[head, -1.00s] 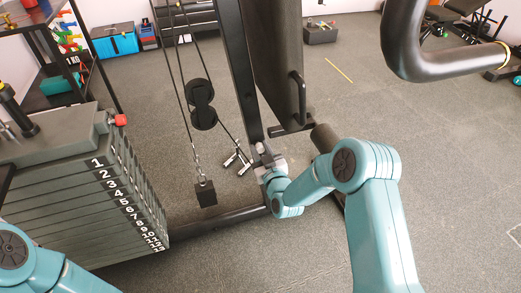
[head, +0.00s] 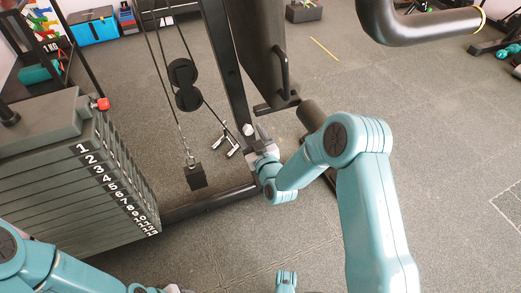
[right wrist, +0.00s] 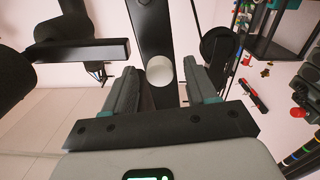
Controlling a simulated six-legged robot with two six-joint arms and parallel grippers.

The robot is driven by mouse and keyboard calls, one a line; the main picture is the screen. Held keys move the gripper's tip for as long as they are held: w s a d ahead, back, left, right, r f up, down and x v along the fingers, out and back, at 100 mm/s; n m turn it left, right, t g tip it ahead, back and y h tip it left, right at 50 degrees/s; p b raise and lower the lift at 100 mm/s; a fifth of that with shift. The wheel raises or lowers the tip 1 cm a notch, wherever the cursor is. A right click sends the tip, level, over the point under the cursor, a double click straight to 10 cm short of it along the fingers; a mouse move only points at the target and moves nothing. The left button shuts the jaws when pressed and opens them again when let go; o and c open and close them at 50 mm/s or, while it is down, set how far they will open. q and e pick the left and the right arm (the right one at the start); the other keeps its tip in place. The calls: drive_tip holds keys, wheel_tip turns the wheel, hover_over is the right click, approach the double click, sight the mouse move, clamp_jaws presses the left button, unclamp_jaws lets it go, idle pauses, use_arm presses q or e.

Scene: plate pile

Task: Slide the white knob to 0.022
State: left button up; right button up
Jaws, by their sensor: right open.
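The white knob (head: 248,129) is a small round-faced piece on the dark upright post (head: 226,75) of the weight machine. In the right wrist view the white knob (right wrist: 159,71) shows as a round white disc between the two fingers. My right gripper (head: 257,138) is at the post, close beside the knob. Its fingers stand apart, one on each side of the knob in the right wrist view (right wrist: 160,88); I cannot tell whether either touches it. Of my left arm (head: 75,275), only links show at the bottom left; its fingers are not clearly seen.
A numbered weight stack (head: 75,175) stands at the left. Cables, a black pulley (head: 184,85) and a hanging black block (head: 195,176) are left of the post. A black padded roller (head: 312,114) is right of my gripper. Floor at the right is mostly clear.

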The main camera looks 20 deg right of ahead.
drive_tip(key=s+p, duration=0.2)
drive_tip(key=s, duration=1.3)
drive_tip(key=shift+s+d, duration=0.15)
drive_tip(key=shift+d, duration=0.1)
